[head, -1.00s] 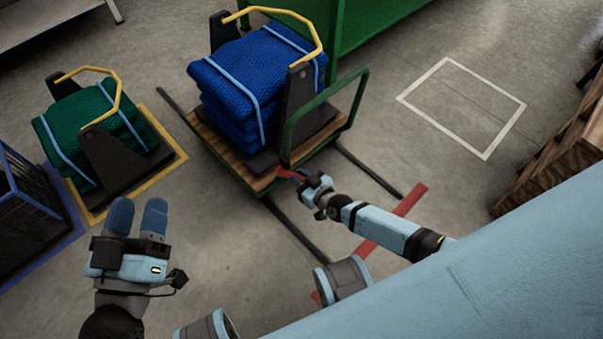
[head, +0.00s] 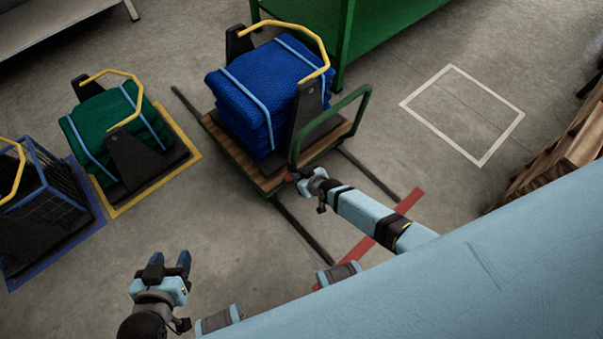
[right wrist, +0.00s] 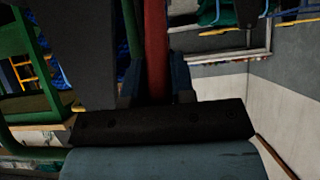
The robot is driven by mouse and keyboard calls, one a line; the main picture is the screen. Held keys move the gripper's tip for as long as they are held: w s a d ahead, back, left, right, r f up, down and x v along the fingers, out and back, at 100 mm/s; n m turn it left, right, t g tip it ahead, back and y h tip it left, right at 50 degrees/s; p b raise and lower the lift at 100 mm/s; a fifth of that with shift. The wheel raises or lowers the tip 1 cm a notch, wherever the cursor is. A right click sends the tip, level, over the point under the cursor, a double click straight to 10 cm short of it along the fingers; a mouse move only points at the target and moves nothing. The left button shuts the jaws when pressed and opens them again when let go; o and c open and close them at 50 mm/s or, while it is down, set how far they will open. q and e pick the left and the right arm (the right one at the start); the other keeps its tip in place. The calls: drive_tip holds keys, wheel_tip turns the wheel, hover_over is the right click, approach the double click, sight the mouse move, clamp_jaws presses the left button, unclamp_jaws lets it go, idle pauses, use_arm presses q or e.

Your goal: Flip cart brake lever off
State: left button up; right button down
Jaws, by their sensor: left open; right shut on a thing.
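The cart (head: 237,168) has a wooden deck and a green push handle (head: 347,103), and it carries a black cradle with folded blue netting (head: 246,97). The red brake lever (head: 290,177) is at the cart's near corner, mostly hidden by my right gripper (head: 297,178) in the head view. In the right wrist view the red lever (right wrist: 156,45) stands upright between the fingers of my right gripper (right wrist: 154,82), which is shut on it. My left gripper (head: 170,262) is open and empty above the floor at the lower left, apart from the cart.
Green netting in a cradle (head: 130,160) stands in a yellow floor frame at left, with a dark crate (head: 45,200) beside it. A green bin (head: 370,25) stands behind the cart. An empty white floor outline (head: 463,115) is at right, near wooden pallets (head: 560,150).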

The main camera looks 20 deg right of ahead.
use_arm(q)
drive_tip(key=shift+f, duration=0.1)
idle(0.4)
use_arm(e)
drive_tip(key=c, duration=1)
unclamp_jaws()
drive_tip(key=shift+o, duration=0.2)
drive_tip(key=shift+r, duration=0.1)
drive_tip(key=shift+s+r+p, duration=0.2)
drive_tip(key=shift+s+p, duration=0.05)
drive_tip(key=shift+p, duration=0.05)
use_arm(q)
drive_tip(key=r+p, duration=0.1)
drive_tip(key=p, duration=0.3)
drive_tip(key=shift+s+a+r+g, duration=0.1)
drive_tip(key=shift+s+r+g, duration=0.1)
drive_tip(key=shift+r+g, duration=0.15)
use_arm(e)
drive_tip(key=v, duration=1.3)
